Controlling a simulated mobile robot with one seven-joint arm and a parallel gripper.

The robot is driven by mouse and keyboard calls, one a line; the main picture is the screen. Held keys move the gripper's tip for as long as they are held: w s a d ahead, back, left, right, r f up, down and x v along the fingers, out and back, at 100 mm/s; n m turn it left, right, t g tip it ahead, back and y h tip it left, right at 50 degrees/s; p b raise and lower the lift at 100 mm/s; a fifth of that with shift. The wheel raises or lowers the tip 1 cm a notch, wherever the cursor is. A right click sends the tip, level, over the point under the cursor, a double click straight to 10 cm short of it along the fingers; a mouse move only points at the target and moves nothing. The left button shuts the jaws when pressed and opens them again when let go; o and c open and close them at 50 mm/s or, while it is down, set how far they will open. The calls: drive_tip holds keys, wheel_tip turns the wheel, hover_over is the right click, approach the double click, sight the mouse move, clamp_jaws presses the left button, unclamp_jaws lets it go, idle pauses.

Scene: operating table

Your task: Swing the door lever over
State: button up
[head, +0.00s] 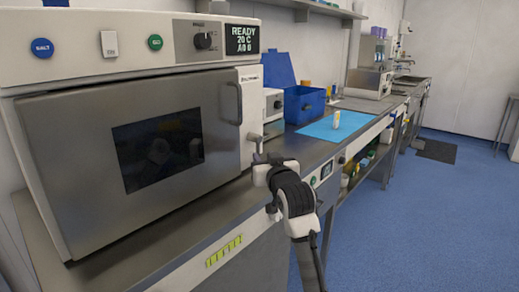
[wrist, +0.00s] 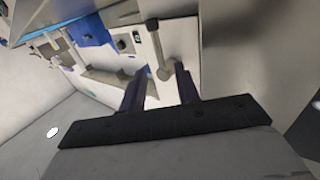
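In the wrist view the lever (wrist: 157,45) is a grey rod with a round pivot at one end and a thicker knob at the other.
A curved door handle (head: 239,104) sits above the lever. The panel display (head: 242,39) reads READY, 20 C. A blue box (head: 304,104) and a blue mat (head: 330,127) with a small bottle (head: 336,119) are on the bench behind.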

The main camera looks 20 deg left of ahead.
sight(258, 149)
drive_tip(key=x, duration=0.5)
drive_tip(key=shift+w+a+p, duration=0.25)
drive_tip(key=shift+w+p, duration=0.05)
drive_tip(key=shift+c, duration=0.4)
clamp_jaws()
